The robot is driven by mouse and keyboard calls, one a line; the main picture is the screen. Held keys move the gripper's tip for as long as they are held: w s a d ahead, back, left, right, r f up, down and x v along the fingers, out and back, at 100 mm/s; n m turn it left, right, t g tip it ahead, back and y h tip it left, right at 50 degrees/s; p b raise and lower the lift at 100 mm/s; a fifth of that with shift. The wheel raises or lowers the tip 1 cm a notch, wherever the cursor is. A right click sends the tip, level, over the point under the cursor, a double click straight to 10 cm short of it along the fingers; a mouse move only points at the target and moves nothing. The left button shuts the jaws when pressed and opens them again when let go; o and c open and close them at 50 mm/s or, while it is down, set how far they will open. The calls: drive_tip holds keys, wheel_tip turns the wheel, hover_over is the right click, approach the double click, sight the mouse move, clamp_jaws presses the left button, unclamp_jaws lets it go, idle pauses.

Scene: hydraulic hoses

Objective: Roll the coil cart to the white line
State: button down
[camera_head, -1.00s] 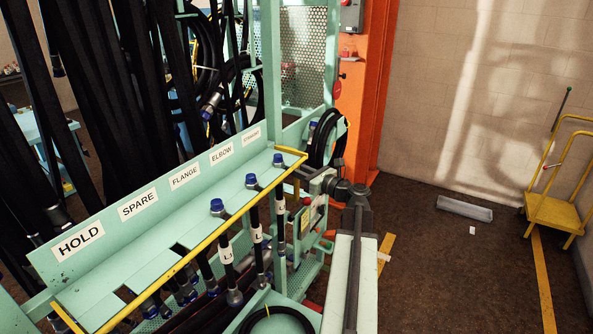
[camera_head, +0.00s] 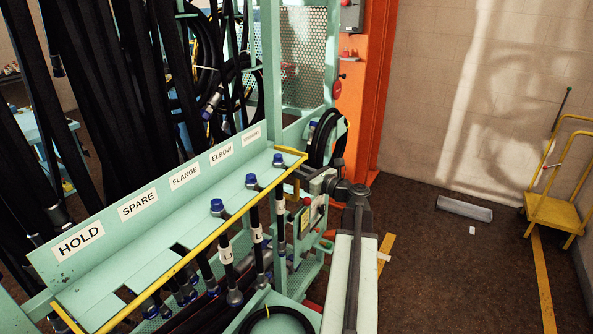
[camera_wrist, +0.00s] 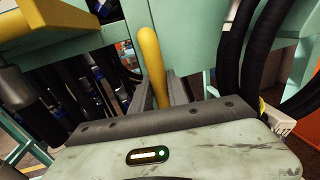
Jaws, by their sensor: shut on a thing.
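My gripper (camera_head: 304,180) is at the right end of the mint-green labelled rack, by its yellow rail (camera_head: 190,255). In the wrist view my gripper (camera_wrist: 160,98) is shut on a yellow bar (camera_wrist: 150,60), which stands up between the dark jaws. I cannot tell for sure whether this bar belongs to the coil cart. Black hose coils (camera_head: 325,140) hang just behind my gripper, and black hose also shows at the right in the wrist view (camera_wrist: 262,55). I cannot make out a white line on the floor; the painted strips I see are yellow.
Hoses with blue caps (camera_head: 217,206) hang from the rack shelf. An orange column (camera_head: 358,100) stands behind my arm. A yellow trolley (camera_head: 553,210) stands at the right wall, near a yellow floor strip (camera_head: 543,285). A pale block (camera_head: 464,208) lies by the back wall. Brown floor between is mostly clear.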

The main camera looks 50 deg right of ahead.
drive_tip(key=shift+d, duration=0.1)
drive_tip(key=d, duration=0.1)
drive_tip(key=w+d, duration=0.1)
drive_tip(key=d, duration=0.3)
drive_tip(key=shift+w+d+f, duration=0.2)
drive_tip(key=shift+d+f, duration=0.05)
drive_tip(key=c, duration=1.4)
unclamp_jaws()
drive_tip(key=shift+a, duration=0.15)
drive_tip(key=shift+o, duration=0.5)
drive_tip(key=shift+s+a+r, duration=0.1)
drive_tip(key=shift+a+r, duration=0.1)
drive_tip(key=shift+a, duration=0.15)
drive_tip(key=s, duration=0.8)
drive_tip(key=shift+d, duration=0.25)
